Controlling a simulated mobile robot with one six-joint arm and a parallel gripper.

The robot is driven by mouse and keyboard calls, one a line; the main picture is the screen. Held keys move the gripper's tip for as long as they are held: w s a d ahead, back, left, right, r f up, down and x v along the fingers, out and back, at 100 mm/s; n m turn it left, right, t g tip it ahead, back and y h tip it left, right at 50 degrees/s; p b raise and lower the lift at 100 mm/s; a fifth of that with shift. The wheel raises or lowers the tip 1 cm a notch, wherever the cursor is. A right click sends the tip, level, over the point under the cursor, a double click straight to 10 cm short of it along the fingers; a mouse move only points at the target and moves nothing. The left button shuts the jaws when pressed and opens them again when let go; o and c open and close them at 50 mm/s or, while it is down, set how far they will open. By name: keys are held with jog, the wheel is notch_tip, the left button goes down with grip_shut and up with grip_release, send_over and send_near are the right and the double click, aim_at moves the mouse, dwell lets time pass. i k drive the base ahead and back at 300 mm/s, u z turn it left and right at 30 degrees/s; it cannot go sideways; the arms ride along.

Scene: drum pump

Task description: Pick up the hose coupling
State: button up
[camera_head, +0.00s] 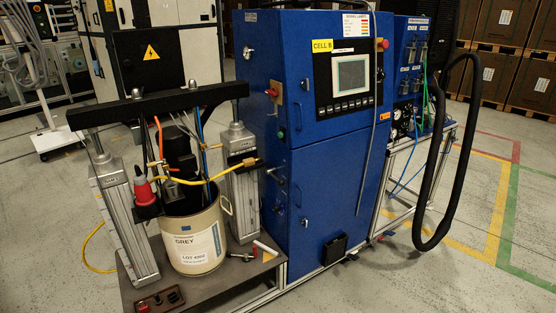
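I cannot tell for sure which part is the hose coupling. The cream drum (196,240), labelled GREY, stands upright between the two columns. My gripper is not in view.
A black crossbeam (160,103) spans both columns. A blue cabinet (314,190) stands close on the right, and a thick black hose (458,170) loops down beyond it. A white cylinder (265,247) lies on the plate. Open floor (425,285) shows at front right.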

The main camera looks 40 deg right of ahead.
aim_at(248, 162)
jog(key=u, duration=1.05)
jog(key=k, duration=0.1)
jog(key=z, duration=2.25)
jog(key=k, duration=0.9)
jog(key=u, duration=0.15)
jog(key=i, duration=0.75)
